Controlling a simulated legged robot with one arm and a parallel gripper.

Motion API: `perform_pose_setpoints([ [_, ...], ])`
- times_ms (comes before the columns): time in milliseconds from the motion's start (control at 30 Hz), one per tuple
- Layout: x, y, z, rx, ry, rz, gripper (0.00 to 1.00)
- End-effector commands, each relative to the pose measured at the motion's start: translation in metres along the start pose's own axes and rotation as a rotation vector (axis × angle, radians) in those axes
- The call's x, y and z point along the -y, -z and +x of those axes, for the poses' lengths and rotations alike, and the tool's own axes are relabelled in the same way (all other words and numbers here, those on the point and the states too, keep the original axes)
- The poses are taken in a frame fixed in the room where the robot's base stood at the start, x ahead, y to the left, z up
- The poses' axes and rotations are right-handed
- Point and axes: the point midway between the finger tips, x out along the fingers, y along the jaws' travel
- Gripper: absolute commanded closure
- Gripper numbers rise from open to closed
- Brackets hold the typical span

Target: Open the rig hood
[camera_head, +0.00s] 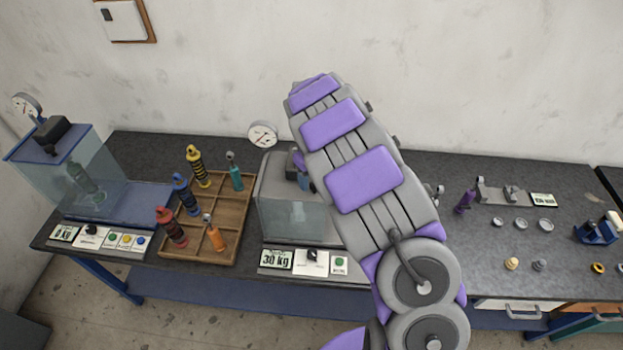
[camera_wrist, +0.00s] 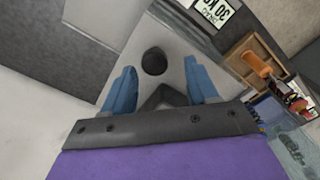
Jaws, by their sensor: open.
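The middle rig's hood (camera_head: 272,185) is a box with a grey frame and clear panels, standing mid-bench behind a 30 kg display (camera_head: 277,259). It looks closed, though my arm covers its right part. My gripper (camera_wrist: 160,68) is open, with its two blue fingers apart over a pale grey surface. A dark round knob or hole (camera_wrist: 154,60) lies between and just beyond the fingers; I cannot tell if they touch anything. In the head view my gripper is mostly hidden behind my arm. A second rig with a clear, blue-topped hood (camera_head: 50,150) stands at the far left.
A wooden tray (camera_head: 236,215) with several coloured shock absorbers stands left of the middle rig; it shows in the wrist view too (camera_wrist: 238,50). A gauge (camera_head: 263,134) rises behind the rig. Small parts and a purple damper (camera_head: 465,200) lie to the right. The wall is close behind.

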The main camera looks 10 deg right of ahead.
Motion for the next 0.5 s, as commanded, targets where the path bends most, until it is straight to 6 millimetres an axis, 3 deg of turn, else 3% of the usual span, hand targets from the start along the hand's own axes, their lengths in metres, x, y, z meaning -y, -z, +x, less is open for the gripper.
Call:
perform_pose_setpoints([
  [200, -0.001, -0.001, 0.015, -0.002, 0.001, 0.001, 0.42],
  [500, 0.002, 0.002, 0.015, -0.002, -0.002, 0.001, 0.43],
])
